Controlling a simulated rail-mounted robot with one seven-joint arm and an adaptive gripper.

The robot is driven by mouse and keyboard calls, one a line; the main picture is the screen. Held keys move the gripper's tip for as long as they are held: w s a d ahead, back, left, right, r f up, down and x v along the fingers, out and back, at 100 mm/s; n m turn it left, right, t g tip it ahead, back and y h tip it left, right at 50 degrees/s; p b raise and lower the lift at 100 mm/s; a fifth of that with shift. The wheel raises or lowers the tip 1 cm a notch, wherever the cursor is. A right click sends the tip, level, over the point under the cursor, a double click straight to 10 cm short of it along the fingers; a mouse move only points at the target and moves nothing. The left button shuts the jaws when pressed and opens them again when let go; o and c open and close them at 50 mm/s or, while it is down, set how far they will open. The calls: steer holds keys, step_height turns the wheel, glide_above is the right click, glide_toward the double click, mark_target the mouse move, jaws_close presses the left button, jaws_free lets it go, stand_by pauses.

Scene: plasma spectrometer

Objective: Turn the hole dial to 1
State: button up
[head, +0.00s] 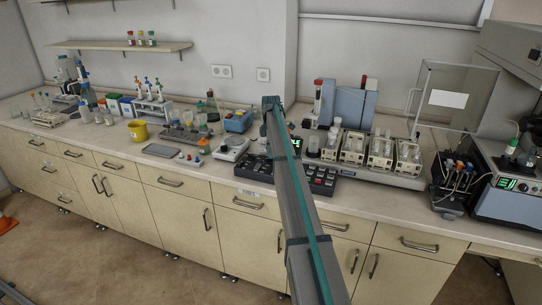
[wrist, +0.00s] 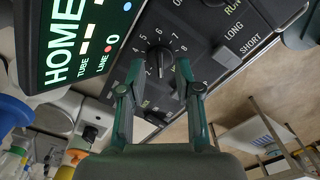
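In the wrist view, a black round dial (wrist: 159,59) sits on a dark control panel (wrist: 195,40), ringed by white digits. A 6 and a 7 are on its upper side in the picture, with lower digits on its left. I cannot tell which digit it points to. My gripper (wrist: 158,92) is open, its two teal fingers apart just below the dial in the picture. Nothing is between the fingertips, and they do not appear to touch the dial. In the head view, my arm hides the gripper and the dial; part of the black keypad unit (head: 254,168) shows beside it.
RUN, LONG and SHORT markings lie at the upper right. In the head view, racks of vials (head: 380,152) stand right of my arm and a white balance-like device (head: 231,150) stands left.

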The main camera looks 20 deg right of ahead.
step_height(320, 180, up, 10)
stand_by(0.4)
